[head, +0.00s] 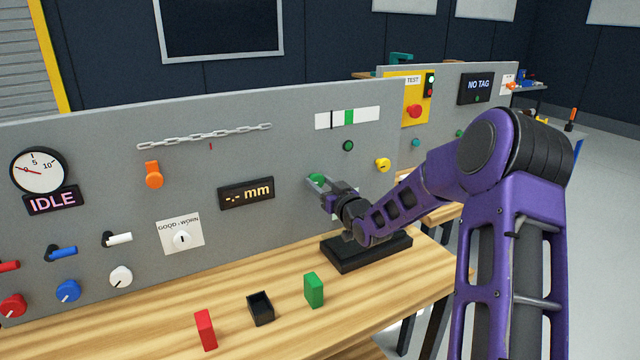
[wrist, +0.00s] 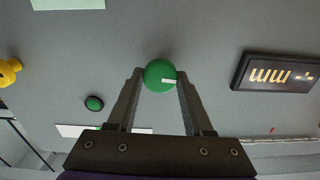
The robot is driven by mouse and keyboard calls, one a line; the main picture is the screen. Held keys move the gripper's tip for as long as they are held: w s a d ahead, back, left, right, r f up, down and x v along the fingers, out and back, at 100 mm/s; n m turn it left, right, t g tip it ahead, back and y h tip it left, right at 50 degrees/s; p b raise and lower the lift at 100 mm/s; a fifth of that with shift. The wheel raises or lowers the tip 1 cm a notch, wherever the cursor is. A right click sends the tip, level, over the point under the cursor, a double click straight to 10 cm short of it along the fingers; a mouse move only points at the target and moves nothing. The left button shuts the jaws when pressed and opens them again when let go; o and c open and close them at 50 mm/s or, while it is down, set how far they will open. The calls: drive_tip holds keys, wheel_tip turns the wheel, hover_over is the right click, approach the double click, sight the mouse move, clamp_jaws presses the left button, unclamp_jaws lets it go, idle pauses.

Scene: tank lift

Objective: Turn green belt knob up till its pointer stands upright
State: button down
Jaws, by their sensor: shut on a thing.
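The green belt knob (head: 316,177) is on the grey panel, below the white strip with a green band. In the wrist view the round green knob (wrist: 158,73) sits between the two fingertips of my gripper (wrist: 159,76). My gripper, also seen in the head view (head: 320,186), is shut on the knob, one finger on each side. The knob's short white pointer mark lies about level in the wrist view, reaching from its middle to the right; that view is upside down. My fingers hide part of the knob in the head view.
A white strip (head: 347,117) with a green band and a dark line is above. A green button (head: 348,146) and yellow knob (head: 383,165) are at right. A dark display (head: 246,193) is at left. A black base (head: 366,252) stands on the bench below my arm.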

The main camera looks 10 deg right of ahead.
drive_tip(key=m, duration=0.4)
drive_tip(key=shift+d+p, duration=0.1)
drive_tip(key=shift+p, duration=0.2)
drive_tip(key=m+p, duration=0.1)
drive_tip(key=m, duration=0.3)
drive_tip(key=shift+m, duration=0.4)
drive_tip(key=m+p, duration=0.1)
drive_tip(key=m, duration=0.3)
drive_tip(key=shift+m, duration=0.3)
drive_tip(key=shift+f+m+p, duration=0.15)
drive_tip(key=shift+m+p, duration=0.3)
drive_tip(key=shift+m, duration=1.35)
drive_tip(key=shift+c, duration=1.5)
unclamp_jaws()
drive_tip(key=shift+s+d, duration=0.1)
